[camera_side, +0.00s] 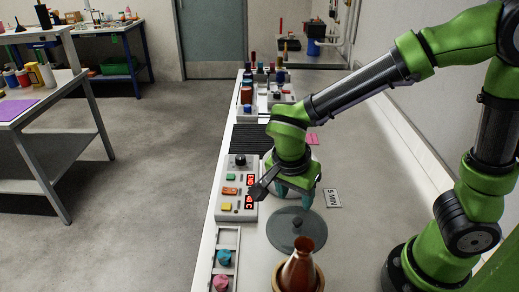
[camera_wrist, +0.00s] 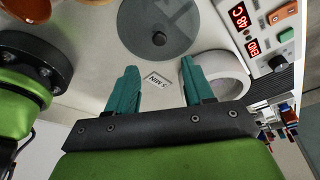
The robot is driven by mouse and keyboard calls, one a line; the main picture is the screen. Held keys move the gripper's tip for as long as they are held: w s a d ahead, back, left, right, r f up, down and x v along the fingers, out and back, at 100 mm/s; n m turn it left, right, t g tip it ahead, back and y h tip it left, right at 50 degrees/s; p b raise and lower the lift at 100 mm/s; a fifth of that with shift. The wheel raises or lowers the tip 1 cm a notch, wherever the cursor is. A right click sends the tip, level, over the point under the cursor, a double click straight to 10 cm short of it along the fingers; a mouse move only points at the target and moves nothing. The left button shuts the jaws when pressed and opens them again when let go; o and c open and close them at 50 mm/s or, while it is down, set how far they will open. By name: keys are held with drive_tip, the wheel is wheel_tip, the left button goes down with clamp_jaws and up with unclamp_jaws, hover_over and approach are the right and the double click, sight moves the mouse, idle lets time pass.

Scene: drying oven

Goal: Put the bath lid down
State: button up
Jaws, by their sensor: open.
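The bath lid is a grey see-through disc (camera_side: 283,232) with a dark knob. It lies flat on the white bench, and it also shows at the top of the wrist view (camera_wrist: 183,32). My gripper (camera_side: 292,198) is above the bench, just behind the lid in the side view. In the wrist view its teal fingers (camera_wrist: 158,68) are spread apart with nothing between them, and the lid's knob is beyond their tips. A round white vessel (camera_wrist: 240,76), perhaps the bath, stands beside the right finger; my gripper mostly hides that spot in the side view.
A control box (camera_side: 237,180) with red displays and coloured buttons stands left of my gripper. A brown flask (camera_side: 301,266) stands close in front of the lid. A "5 MIN" card (camera_side: 333,198) lies to the right. A rack (camera_side: 229,238) with coloured caps is at the front left.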

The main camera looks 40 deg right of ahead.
drive_tip(key=s+d+r+n+t+y, duration=0.2)
drive_tip(key=d+r+n+t, duration=0.1)
drive_tip(key=r+n, duration=0.3)
drive_tip(key=s+d+r+n+t+y, duration=0.3)
drive_tip(key=r+n, duration=0.2)
drive_tip(key=r, duration=0.1)
drive_tip(key=shift+d+n+t, duration=0.3)
drive_tip(key=shift+n, duration=0.1)
